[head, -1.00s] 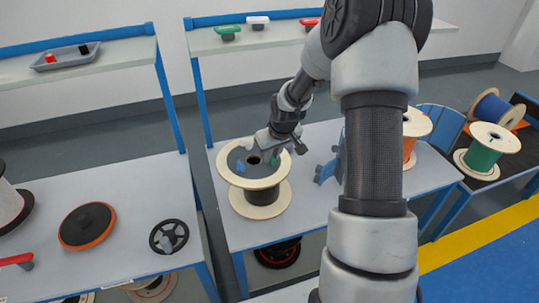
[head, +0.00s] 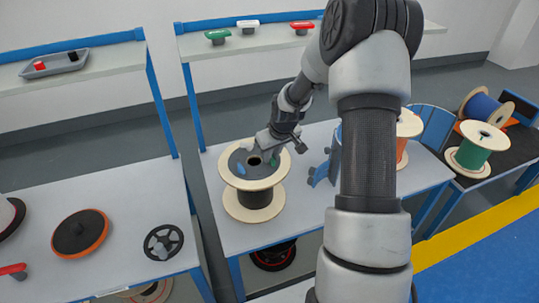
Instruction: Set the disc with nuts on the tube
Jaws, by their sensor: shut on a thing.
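A dark grey disc (head: 238,160) with a blue nut (head: 240,170) and a green nut (head: 273,160) is at the top of a wooden spool (head: 256,204) with a dark core. A dark round opening shows at the disc's middle. My gripper (head: 267,150) is over the disc's right part, shut on the disc; its fingertips are small and partly hidden. I cannot tell whether the disc rests fully on the spool. No separate tube can be made out in this view.
A blue bracket (head: 325,168) stands on the table right of the spool. An orange spool (head: 405,135) is beyond my arm. The left table holds an orange-rimmed disc (head: 80,232) and a black handwheel (head: 163,242). Bare tabletop (head: 228,235) lies in front of the spool.

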